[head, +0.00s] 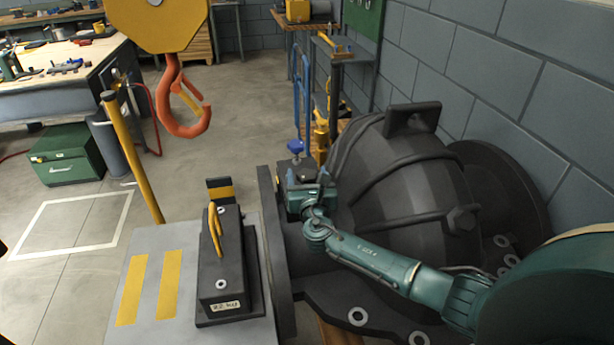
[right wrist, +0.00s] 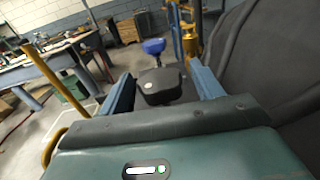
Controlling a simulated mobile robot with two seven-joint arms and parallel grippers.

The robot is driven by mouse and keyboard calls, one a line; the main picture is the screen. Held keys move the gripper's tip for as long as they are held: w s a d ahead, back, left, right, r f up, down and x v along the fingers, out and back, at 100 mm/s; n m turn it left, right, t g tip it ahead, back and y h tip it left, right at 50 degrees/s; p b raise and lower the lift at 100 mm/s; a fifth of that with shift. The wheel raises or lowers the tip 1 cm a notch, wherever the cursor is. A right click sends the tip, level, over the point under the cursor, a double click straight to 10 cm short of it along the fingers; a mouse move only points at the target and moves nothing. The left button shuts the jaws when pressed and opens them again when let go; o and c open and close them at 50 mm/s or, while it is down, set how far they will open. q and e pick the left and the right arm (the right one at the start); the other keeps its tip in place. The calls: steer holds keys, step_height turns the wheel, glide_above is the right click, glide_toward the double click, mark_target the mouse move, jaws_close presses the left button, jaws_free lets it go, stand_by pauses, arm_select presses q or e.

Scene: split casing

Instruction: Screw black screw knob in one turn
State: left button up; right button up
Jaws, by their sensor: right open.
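The black screw knob (right wrist: 160,88) shows in the right wrist view, between the two blue fingers of my right gripper (right wrist: 164,80). There is a visible gap on each side of it. In the head view my right gripper (head: 307,178) is open beside the dark casing flange, and the dark knob (head: 296,166) shows just past its fingers. The fingers partly hide the knob there. I cannot tell how far the knob is screwed in. My left gripper is not in view.
The large dark split casing (head: 390,180) fills the right, against a block wall. An orange hook (head: 185,115) hangs at upper left. A black block with a yellow handle (head: 222,265) sits on a grey plate. A blue knob (head: 295,146) stands just beyond the gripper.

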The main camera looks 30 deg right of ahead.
steer(key=shift+w+d, duration=0.1)
steer(key=shift+w, duration=0.15)
steer(key=shift+c, duration=0.6)
steer(key=c, duration=0.9)
steer(key=shift+o, duration=0.2)
steer(key=shift+h, duration=0.3)
